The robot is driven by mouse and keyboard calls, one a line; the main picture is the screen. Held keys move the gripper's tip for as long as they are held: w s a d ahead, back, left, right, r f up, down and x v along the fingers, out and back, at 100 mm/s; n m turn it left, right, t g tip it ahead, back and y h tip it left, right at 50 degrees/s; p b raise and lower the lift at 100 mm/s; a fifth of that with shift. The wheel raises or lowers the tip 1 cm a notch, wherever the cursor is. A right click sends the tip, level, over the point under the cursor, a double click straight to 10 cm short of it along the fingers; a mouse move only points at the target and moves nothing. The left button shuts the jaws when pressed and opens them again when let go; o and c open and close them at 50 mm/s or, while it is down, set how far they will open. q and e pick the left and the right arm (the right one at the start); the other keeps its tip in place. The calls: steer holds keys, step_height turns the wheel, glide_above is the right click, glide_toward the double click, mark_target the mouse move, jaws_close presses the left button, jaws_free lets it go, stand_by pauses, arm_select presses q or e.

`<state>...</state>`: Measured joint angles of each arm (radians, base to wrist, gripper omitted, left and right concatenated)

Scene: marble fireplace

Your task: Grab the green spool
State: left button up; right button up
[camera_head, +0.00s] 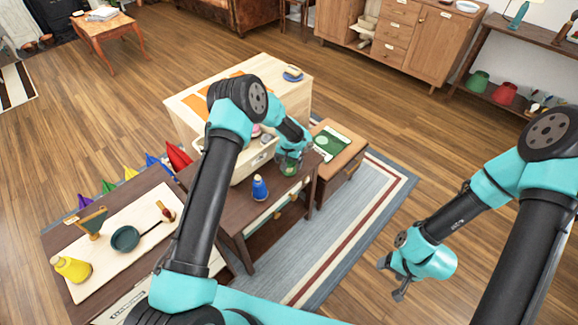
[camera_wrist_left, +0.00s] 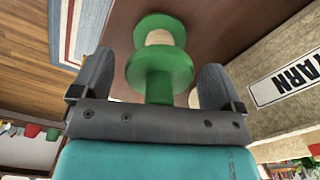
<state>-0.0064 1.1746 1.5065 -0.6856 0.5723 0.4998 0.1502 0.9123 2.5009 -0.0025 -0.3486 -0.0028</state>
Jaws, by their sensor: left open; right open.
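The green spool (camera_head: 289,169) stands near the right end of the dark brown table, partly hidden under my left gripper. In the left wrist view the green spool (camera_wrist_left: 161,68) shows two round green flanges with a pale middle. My left gripper (camera_head: 290,158) is open; in its wrist view the two dark fingers (camera_wrist_left: 156,62) are on either side of the spool, with gaps visible between the fingers and the spool. My right gripper (camera_head: 391,279) is open and empty, over the floor at the right, far from the spool.
A blue spool (camera_head: 260,187) stands on the same table, left of the green one. A pale bin (camera_head: 250,167) labelled YARN (camera_wrist_left: 298,79) is close beside my left gripper. A yellow spool (camera_head: 71,268) sits on the left table. A bench (camera_head: 345,155) adjoins on the right.

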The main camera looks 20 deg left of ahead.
arm_select(q)
steer(key=c, duration=1)
steer(key=shift+r, duration=0.15)
steer(key=shift+r, duration=0.25)
step_height(320, 180, up, 3)
steer(key=shift+s+f, duration=0.1)
steer(key=shift+s, duration=0.05)
steer(key=s+d, duration=0.1)
steer(key=s, duration=0.4)
steer(key=s+d+r, duration=0.1)
steer(key=s+d, duration=0.1)
steer(key=s, duration=0.3)
steer(key=s+d, duration=0.1)
steer(key=s, duration=0.4)
steer(key=shift+d+r, duration=0.2)
steer(key=shift+d, duration=0.05)
